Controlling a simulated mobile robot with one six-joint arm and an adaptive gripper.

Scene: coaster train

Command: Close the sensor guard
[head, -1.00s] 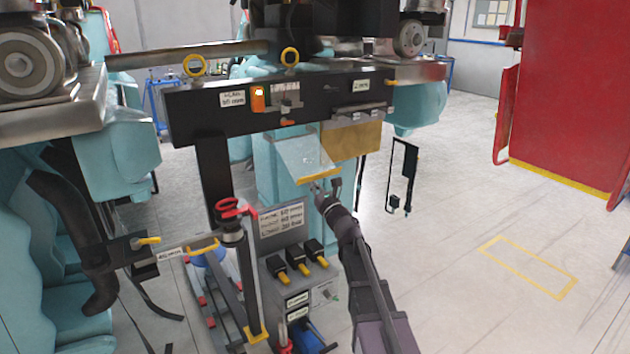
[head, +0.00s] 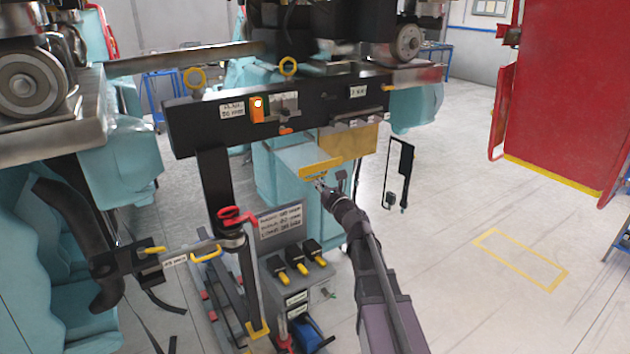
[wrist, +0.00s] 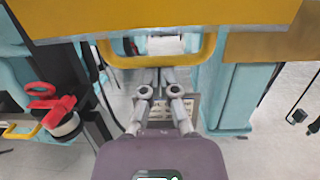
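The sensor guard is a clear, pale panel (head: 303,157) under the black beam in the head view, with a yellow front strip (head: 320,168). The strip (wrist: 160,18) crosses the top of the wrist view, with a yellow loop handle (wrist: 155,61) below it. My gripper (head: 329,183) is at the strip's lower edge. In the wrist view my gripper's fingers (wrist: 159,76) reach up to the handle's lower bar, near its middle. The fingertips are partly hidden by the bar, so their grip on it is unclear.
The black beam (head: 190,125) spans above, with a lit orange switch (head: 257,108). A tan panel (head: 352,143) is beside the guard. A red-handled post (head: 236,215) and a box with yellow-tipped switches (head: 297,268) stand lower left. A black frame (head: 390,175) hangs right; floor beyond is clear.

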